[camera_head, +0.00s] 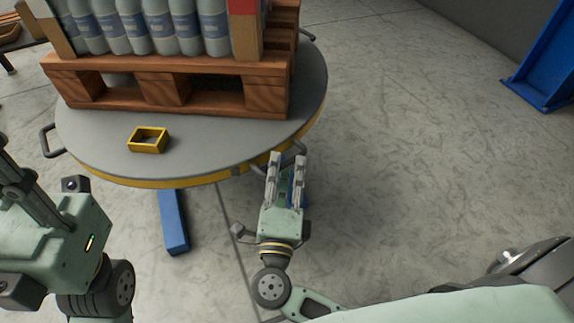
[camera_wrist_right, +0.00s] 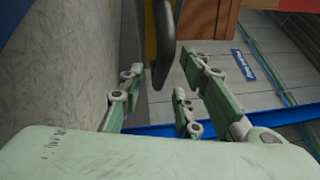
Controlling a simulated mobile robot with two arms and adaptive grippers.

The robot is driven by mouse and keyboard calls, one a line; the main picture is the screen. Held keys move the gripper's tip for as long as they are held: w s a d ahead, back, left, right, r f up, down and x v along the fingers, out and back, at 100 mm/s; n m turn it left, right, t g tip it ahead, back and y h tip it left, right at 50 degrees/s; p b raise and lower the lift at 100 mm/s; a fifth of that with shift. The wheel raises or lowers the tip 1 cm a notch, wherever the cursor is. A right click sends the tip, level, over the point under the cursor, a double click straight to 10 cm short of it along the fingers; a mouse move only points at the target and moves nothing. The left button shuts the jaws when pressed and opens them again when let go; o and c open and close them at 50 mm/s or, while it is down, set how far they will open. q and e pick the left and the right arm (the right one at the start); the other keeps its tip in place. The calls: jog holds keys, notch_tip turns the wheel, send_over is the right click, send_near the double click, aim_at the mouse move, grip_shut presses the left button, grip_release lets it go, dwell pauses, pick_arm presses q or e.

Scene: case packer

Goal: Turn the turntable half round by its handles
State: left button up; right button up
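The turntable (camera_head: 205,155) is a round grey plate with a yellow rim.
A wooden pallet (camera_head: 165,85) with several bottles (camera_head: 165,30) stands on the turntable. A small yellow frame (camera_head: 148,140) lies on the plate in front of it. A blue leg (camera_head: 173,220) shows below the rim. A blue post base (camera_head: 540,92) stands far right; the floor between is clear.

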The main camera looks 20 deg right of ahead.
jog(key=shift+x, duration=1.1)
jog(key=shift+c, duration=0.3)
grip_shut()
